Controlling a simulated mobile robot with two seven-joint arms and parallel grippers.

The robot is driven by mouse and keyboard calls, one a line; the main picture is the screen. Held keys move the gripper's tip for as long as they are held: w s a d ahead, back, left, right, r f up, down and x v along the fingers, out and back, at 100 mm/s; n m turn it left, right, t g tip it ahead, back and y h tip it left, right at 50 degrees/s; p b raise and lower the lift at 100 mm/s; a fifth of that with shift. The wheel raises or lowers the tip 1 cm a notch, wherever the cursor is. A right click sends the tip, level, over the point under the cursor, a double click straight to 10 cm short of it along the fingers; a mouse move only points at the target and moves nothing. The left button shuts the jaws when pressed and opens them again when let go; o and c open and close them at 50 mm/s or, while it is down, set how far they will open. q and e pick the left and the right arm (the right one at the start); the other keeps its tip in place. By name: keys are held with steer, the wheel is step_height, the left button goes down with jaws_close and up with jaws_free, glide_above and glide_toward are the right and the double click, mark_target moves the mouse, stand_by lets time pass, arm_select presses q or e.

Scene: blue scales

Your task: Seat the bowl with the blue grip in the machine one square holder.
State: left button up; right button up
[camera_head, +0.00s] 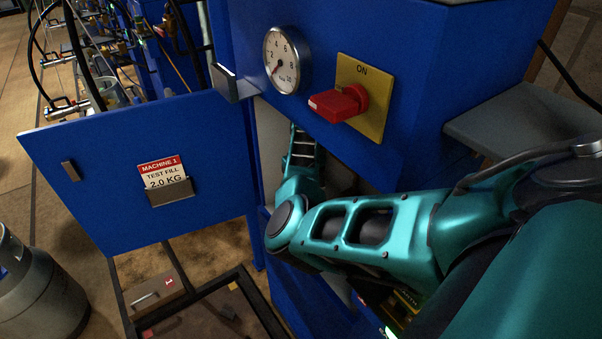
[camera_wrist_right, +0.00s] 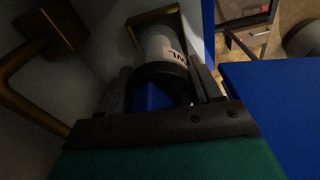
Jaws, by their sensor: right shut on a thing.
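My right arm (camera_head: 375,225) reaches into the open front of the blue machine one, and its gripper is hidden inside in the head view. In the right wrist view my right gripper (camera_wrist_right: 160,85) is shut on the blue grip (camera_wrist_right: 150,97) of the bowl. The bowl (camera_wrist_right: 158,45) is a pale cylinder with dark lettering and a dark rim, partly hidden by the fingers. A brass-coloured square holder (camera_wrist_right: 150,17) shows at the bowl's far end. I cannot tell whether the bowl is fully seated in it. My left gripper is not in view.
The machine's door (camera_head: 95,150) stands open at left, with a "Machine 1, test fill 2.0 kg" card (camera_head: 160,172). A dial (camera_head: 287,60) and red switch (camera_head: 340,102) sit above the opening. Inside, a brass bracket (camera_wrist_right: 58,28) stands left of the gripper.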

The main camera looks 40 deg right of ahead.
step_height(320, 180, down, 3)
steer(key=b, duration=0.3)
steer(key=shift+a+f+b, duration=0.1)
steer(key=shift+f+b, duration=0.1)
steer(key=shift+b, duration=0.2)
steer(key=shift+r, duration=0.15)
steer(key=shift+f, duration=0.2)
steer(key=o, duration=0.9)
steer(key=shift+c, duration=0.2)
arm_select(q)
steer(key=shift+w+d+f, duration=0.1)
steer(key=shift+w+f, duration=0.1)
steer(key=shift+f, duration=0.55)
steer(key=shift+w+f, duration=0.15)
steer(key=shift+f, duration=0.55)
arm_select(e)
steer(key=o, duration=0.4)
steer(key=shift+c, duration=0.2)
